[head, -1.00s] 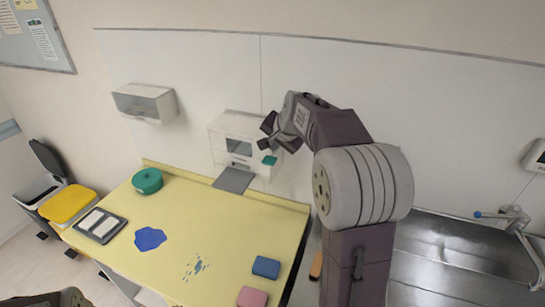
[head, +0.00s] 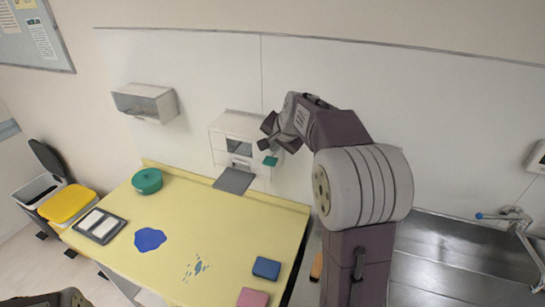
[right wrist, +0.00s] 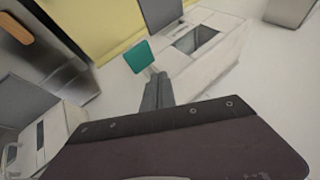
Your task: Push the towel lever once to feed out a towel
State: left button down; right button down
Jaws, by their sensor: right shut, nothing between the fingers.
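The white towel dispenser (head: 222,130) hangs on the wall behind the yellow counter; it also shows in the right wrist view (right wrist: 215,60). Its green lever pad (head: 270,161) is at the dispenser's right side, on a thin stem seen in the right wrist view (right wrist: 138,57). A dark grey flat panel (head: 234,180) extends below the dispenser's front. My right gripper (head: 266,134) is shut and empty, just above the lever. In the wrist view its fingertips are close to the pad's stem; I cannot tell whether they touch.
On the yellow counter (head: 200,215) are a green round container (head: 147,181), a blue patch (head: 149,239), a blue block (head: 266,268) and a pink block (head: 252,298). Another wall box (head: 145,102) hangs left of the dispenser. A metal sink (head: 450,257) is at right.

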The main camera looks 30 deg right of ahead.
aim_at(273, 158)
dwell(0.4)
jog(key=shift+f+b, duration=0.35)
jog(key=shift+f, duration=0.05)
jog(key=shift+s+a+f+b, duration=0.1)
jog(key=shift+f+b, duration=0.4)
jog(key=shift+f, duration=0.1)
jog(key=shift+s+a+f+b, duration=0.1)
jog(key=shift+f+b, duration=0.35)
jog(key=shift+f, duration=0.1)
dwell(0.9)
jog(key=shift+r, duration=0.15)
dwell(0.4)
jog(key=shift+w+d+r+p, duration=0.15)
jog(key=shift+r+p, duration=1.25)
jog(key=shift+p, duration=0.15)
jog(key=r+p, duration=0.4)
jog(key=r, duration=0.1)
jog(key=shift+w+d+p, duration=0.25)
jog(key=shift+d+p, duration=0.05)
jog(key=shift+p, duration=0.1)
